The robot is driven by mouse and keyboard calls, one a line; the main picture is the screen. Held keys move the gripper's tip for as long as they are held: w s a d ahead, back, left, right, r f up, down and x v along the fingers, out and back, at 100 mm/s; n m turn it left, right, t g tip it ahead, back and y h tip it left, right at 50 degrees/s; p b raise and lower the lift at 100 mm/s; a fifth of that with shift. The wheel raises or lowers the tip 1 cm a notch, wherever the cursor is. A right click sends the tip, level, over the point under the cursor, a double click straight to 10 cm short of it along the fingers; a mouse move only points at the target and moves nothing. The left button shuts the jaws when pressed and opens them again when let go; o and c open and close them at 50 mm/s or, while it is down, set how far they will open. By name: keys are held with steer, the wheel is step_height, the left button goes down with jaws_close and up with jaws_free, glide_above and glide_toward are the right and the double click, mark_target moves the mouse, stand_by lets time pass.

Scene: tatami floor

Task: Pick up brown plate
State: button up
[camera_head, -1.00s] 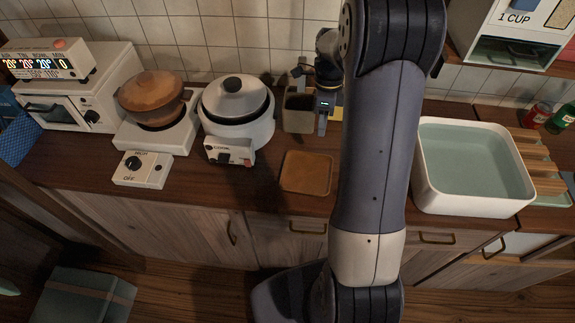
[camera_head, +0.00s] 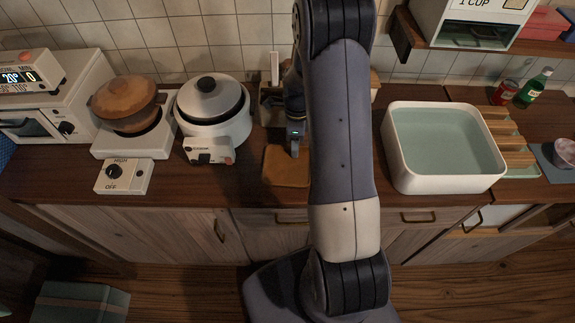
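The brown plate (camera_head: 284,173) is a flat, square brown piece on the dark wooden counter, right of the white pot. Its right part is hidden behind my arm. My gripper (camera_head: 295,154) points down over the back right part of the plate. Its tips look close to the plate, but I cannot tell whether they touch it. The fingers are small and partly hidden, so their opening is not clear.
A white lidded pot (camera_head: 213,108) and a brown pot on a burner (camera_head: 128,104) stand left. A container (camera_head: 271,104) stands behind the plate. A white basin (camera_head: 395,165) and a wooden rack (camera_head: 508,143) are right. A shelf (camera_head: 455,42) hangs at upper right.

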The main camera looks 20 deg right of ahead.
steer(key=shift+c, duration=0.6)
jaws_close()
steer(key=shift+s+f, duration=0.1)
